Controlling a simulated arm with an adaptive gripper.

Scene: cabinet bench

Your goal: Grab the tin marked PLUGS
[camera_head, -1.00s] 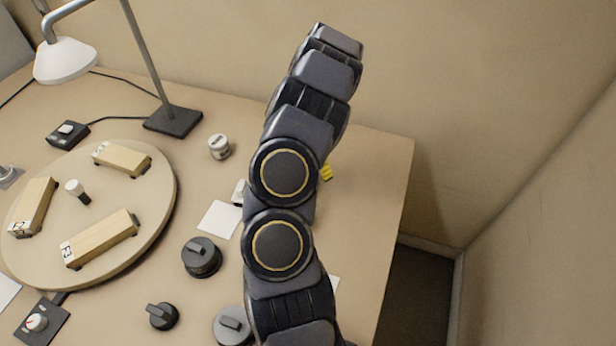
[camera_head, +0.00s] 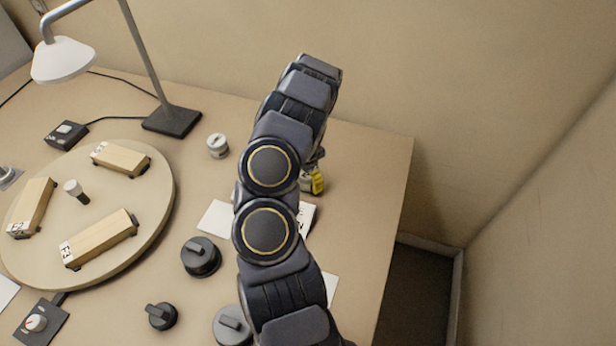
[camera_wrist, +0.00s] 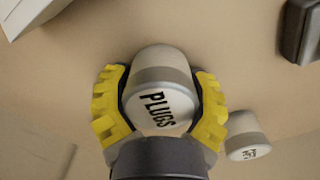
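The tin marked PLUGS (camera_wrist: 160,95) is pale with a grey-brown band, and its lettered white face is turned to the wrist camera. My gripper (camera_wrist: 160,108) has one yellow-padded finger on each side of the tin, close against it with no clear gap. The lower edge of the tin is hidden by the gripper's dark body. In the head view my gripper (camera_head: 312,182) is mostly behind my arm, right of the middle of the bench. I cannot tell there how high the tin is.
Another small pale tin (camera_wrist: 246,136) stands to the right in the wrist view; its lettering is unclear. In the head view a white tin (camera_head: 217,146) stands left of my arm. A round board (camera_head: 150,215) with wooden blocks, dark knobs (camera_head: 201,257) and a lamp base (camera_head: 173,121) are further left.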

